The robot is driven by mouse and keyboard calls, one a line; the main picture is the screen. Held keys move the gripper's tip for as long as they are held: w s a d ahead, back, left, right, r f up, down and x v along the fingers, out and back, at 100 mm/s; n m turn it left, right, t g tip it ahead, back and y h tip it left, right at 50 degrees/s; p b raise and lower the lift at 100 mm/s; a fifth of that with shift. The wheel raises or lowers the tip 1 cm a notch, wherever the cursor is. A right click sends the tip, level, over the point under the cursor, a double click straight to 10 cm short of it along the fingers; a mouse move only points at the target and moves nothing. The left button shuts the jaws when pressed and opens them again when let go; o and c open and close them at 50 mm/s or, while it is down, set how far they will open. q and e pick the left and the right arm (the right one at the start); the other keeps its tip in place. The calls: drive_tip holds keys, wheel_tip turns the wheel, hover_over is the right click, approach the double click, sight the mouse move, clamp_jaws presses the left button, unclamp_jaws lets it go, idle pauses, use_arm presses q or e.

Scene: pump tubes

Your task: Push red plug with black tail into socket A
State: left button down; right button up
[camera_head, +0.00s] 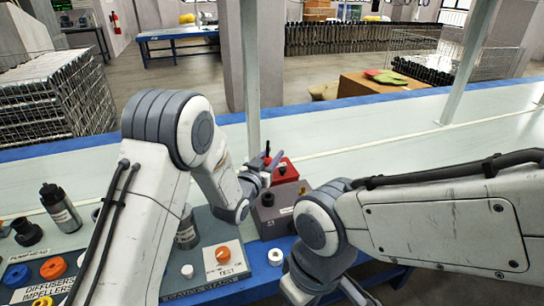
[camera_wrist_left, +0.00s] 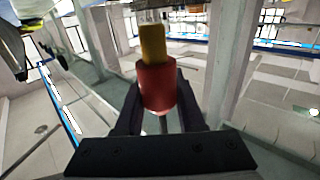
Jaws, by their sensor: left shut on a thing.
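My left gripper (camera_head: 258,175) is shut on the red plug in the middle of the head view. Only a small red and dark part of the plug shows there, at the fingers. In the left wrist view the red plug (camera_wrist_left: 157,88) sits between the two dark fingers of the left gripper (camera_wrist_left: 155,105), with a brass-coloured tip (camera_wrist_left: 153,45) pointing away and a thin grey-dark tail below. A grey box (camera_head: 275,222) with dark round openings stands just beside the left gripper. Its lettering is too small to read, so I cannot tell which opening is socket A.
A red block (camera_head: 287,174) with a dark round top adjoins the grey box. A white panel marked TEST (camera_head: 224,262) lies in front. A dark bottle (camera_head: 60,208) and coloured rings stand at left. The pale bench (camera_head: 390,125) behind is mostly clear, with a post (camera_head: 252,120).

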use_arm(q)
drive_tip(key=shift+f+b, duration=2.5)
drive_tip(key=shift+f, duration=0.45)
drive_tip(key=shift+b, duration=0.6)
drive_tip(key=shift+f, duration=0.15)
drive_tip(key=shift+f+b, duration=0.35)
drive_tip(key=shift+b, duration=0.1)
drive_tip(key=shift+s+f+b, duration=0.1)
drive_tip(key=shift+f+b, duration=1.35)
drive_tip(key=shift+c, duration=2.2)
unclamp_jaws()
